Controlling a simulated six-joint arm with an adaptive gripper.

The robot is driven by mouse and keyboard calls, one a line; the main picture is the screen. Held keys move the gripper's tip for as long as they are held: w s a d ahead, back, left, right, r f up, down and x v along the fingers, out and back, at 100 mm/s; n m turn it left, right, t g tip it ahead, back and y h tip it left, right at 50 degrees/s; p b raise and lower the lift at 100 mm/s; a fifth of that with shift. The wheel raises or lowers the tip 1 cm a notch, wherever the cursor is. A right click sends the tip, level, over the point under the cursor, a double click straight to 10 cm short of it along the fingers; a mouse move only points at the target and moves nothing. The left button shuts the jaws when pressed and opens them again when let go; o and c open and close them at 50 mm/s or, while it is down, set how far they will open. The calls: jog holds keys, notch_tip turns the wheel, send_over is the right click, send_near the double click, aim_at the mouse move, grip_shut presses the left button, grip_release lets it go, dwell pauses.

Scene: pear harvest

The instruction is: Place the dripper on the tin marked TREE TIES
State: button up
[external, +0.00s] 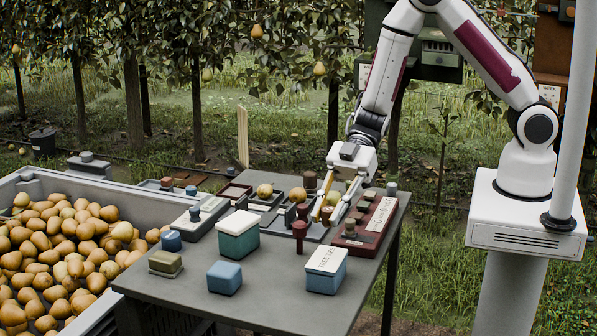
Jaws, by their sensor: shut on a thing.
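The tin marked TREE TIES (326,281) is a blue box with a white lettered lid, standing near the table's front right. Its lid is clear. My gripper (326,217) points down over the back right of the table, behind the tin and apart from it. It is shut on a small dark red-brown piece (327,213), partly hidden by the fingers. I cannot tell for certain whether this is the dripper, or whether it touches what lies below.
A dark red labelled tray (378,228) with several small knobs is right of my gripper. A dark red peg (299,236) stands to its left. A green white-lidded tin (238,240) and a blue block (224,277) stand further left. A pear bin (35,188) adjoins the table.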

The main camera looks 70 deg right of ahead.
aim_at(328, 226)
jog(key=shift+f, duration=1.65)
jog(key=shift+f, duration=0.1)
jog(key=shift+f, duration=1.95)
jog(key=shift+f, duration=0.1)
jog(key=o, duration=0.8)
jog(key=shift+v, duration=6.1)
jog(key=shift+s, duration=0.1)
